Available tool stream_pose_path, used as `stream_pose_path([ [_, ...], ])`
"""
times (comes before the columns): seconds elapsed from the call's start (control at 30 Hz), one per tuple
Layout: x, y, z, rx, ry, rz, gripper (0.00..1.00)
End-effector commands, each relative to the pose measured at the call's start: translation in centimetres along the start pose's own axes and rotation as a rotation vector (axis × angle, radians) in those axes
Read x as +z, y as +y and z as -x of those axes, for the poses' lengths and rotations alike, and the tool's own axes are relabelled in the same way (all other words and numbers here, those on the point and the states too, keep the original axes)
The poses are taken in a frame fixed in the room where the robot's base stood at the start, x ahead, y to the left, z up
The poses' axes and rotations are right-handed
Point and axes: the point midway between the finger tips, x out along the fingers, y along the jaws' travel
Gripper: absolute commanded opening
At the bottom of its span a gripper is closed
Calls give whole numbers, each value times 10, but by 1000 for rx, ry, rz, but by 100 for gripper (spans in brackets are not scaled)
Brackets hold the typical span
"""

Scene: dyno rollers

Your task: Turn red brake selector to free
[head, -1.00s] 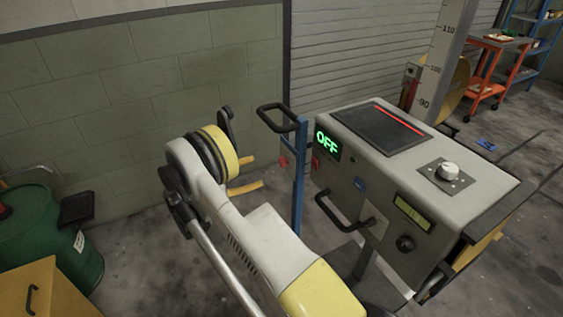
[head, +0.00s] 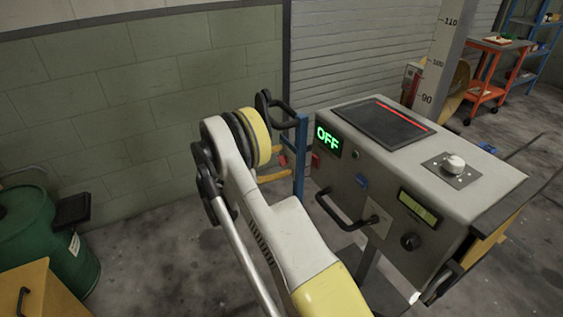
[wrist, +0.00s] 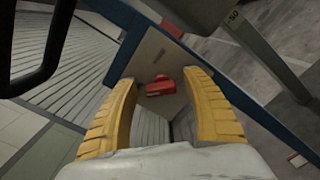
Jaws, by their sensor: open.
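A red selector handle (wrist: 160,87) sits on a beige plate in the wrist view, between my two yellow fingers and beyond them. My gripper (wrist: 160,76) is open and empty, with a finger on each side of the red handle. I cannot tell whether either finger touches it. In the head view, my gripper's yellow finger (head: 270,178) reaches toward the blue post (head: 300,165). A small red part (head: 283,160) shows beside that post, partly hidden by my gripper. The selector's marked positions are not readable.
A black bar handle (wrist: 45,55) is close at left in the wrist view. A green barrel (head: 45,240) stands far left.

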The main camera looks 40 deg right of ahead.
Motion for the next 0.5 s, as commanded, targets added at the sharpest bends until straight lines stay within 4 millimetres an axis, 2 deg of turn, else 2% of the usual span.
stream_pose_path([
  [0.03, 0, 0, 0, 0, 0, 0, 50],
  [0.17, 0, 0, 0, 0, 0, 0, 10],
  [0.2, 0, 0, 0, 0, 0, 0, 4],
  [0.5, 0, 0, 0, 0, 0, -7, 4],
])
